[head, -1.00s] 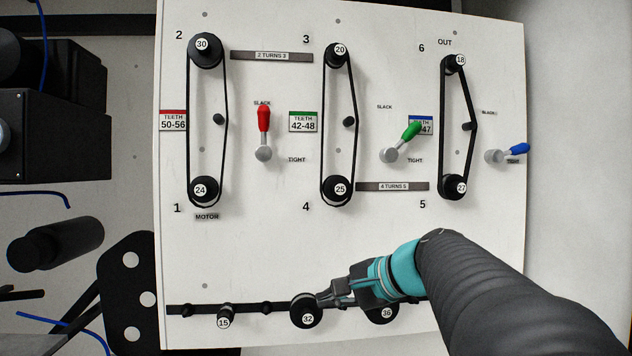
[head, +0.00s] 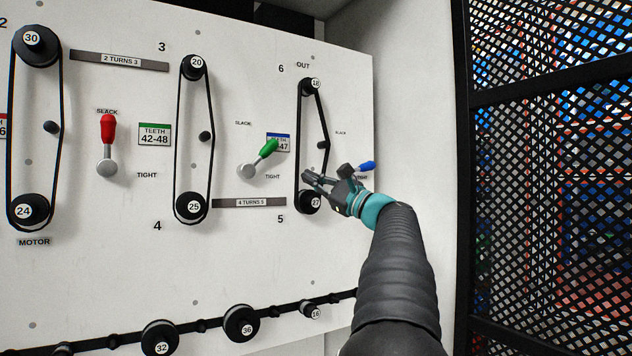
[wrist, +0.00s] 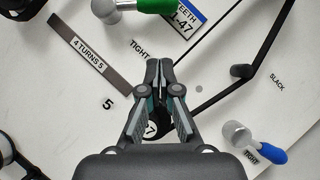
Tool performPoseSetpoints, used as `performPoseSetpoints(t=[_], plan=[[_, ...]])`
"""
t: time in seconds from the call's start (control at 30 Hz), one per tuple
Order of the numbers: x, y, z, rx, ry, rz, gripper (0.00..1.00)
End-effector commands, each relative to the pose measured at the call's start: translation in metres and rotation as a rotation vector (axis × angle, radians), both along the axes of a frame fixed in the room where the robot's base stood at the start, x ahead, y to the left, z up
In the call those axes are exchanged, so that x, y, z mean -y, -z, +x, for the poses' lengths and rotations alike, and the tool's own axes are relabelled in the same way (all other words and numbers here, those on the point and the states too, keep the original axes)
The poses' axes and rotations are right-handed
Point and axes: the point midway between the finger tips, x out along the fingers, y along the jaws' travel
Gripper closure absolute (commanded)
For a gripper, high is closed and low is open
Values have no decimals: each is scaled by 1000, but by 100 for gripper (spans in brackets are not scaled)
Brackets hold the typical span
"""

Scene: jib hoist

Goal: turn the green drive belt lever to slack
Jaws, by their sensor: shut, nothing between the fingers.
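The green lever (head: 268,149) has a grey pivot on the white panel and its green handle tilts up and right, between the SLACK label above and the TIGHT label at right. In the wrist view its green handle (wrist: 158,6) shows at the top edge, partly cut off. My gripper (head: 306,178) is shut and empty, to the lower right of the green lever and in front of the right belt near pulley 27. In the wrist view my gripper (wrist: 158,62) points up the picture, with its closed tips apart from the green handle.
The red lever (head: 108,130) stands upright at SLACK. The blue lever (head: 366,166) is close behind my gripper at right. The right belt (head: 322,115) and middle belt (head: 179,135) flank the green lever. A black mesh fence (head: 550,150) stands at far right.

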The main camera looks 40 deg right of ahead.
Motion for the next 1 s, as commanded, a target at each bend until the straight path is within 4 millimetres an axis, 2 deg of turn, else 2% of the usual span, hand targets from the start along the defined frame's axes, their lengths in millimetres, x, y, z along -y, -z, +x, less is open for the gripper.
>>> performPoseSetpoints(t=[0.03,0.3,0.6,1.0], plan=[[-3,-4,10,0,-4,-1,100],[-12,-24,55,-1,-3,-2,100],[-34,-47,65,-1,-1,-2,100],[-37,-49,66,-1,1,-1,100]])
